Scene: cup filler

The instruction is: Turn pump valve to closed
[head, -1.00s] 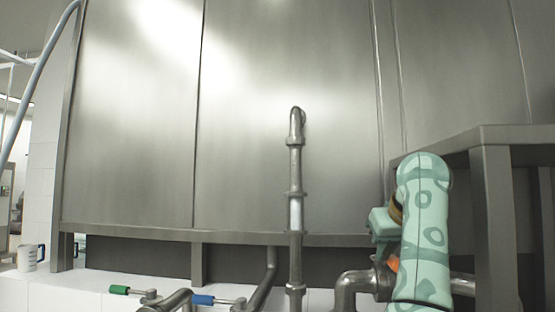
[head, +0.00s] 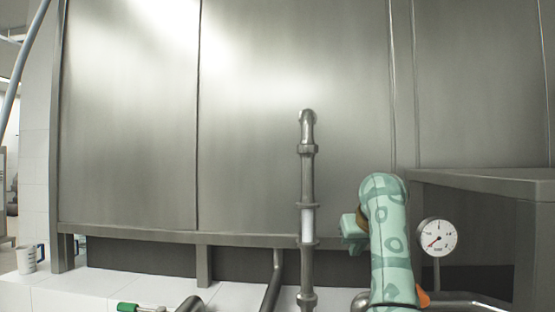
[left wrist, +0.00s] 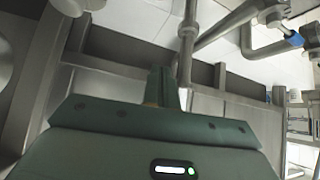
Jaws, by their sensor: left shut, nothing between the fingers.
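My left gripper (head: 352,233) shows in the head view as a pale green block beside my patterned arm at the lower right, in front of the tank. In the left wrist view its narrow fingers (left wrist: 162,88) are together and empty. A valve with a green handle (head: 127,307) is at the bottom left of the head view, apart from the gripper. A valve with a blue handle (left wrist: 295,39) is at the upper right of the left wrist view. An orange part (head: 423,298) shows partly behind my arm. I cannot tell which is the pump valve. My right gripper is not in view.
A large steel tank (head: 270,130) fills the background. A vertical pipe (head: 307,180) stands in front of it. A round gauge (head: 436,237) is right of my arm, below a grey platform (head: 480,182). A mug (head: 26,259) stands on the white tiled ledge (head: 70,285).

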